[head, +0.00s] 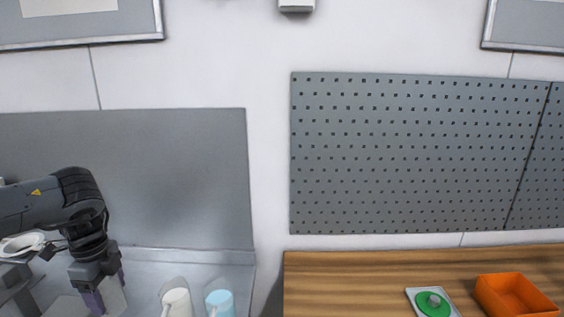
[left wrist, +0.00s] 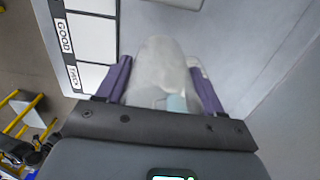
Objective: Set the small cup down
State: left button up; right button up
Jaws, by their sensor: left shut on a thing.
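My left gripper (head: 108,297) comes down from the left arm near the bottom left of the head view, with purple fingers. It is shut on a pale, whitish cup (left wrist: 160,68), which shows between the fingers in the left wrist view. In the head view the held cup (head: 114,296) is partly hidden by the gripper and its bottom is hard to make out. A white mug (head: 176,303) and a light blue mug (head: 219,304) stand to the right of the gripper, cut off by the lower edge. My right gripper is not in view.
A grey surface with a grey back panel (head: 180,180) lies behind the gripper. The left wrist view shows a board labelled GOOD (left wrist: 90,45).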

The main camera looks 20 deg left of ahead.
pick_arm(q)
notch_tip(320, 180, down, 16)
jog(key=shift+f+b, duration=0.1)
jog(key=shift+b, duration=1.05)
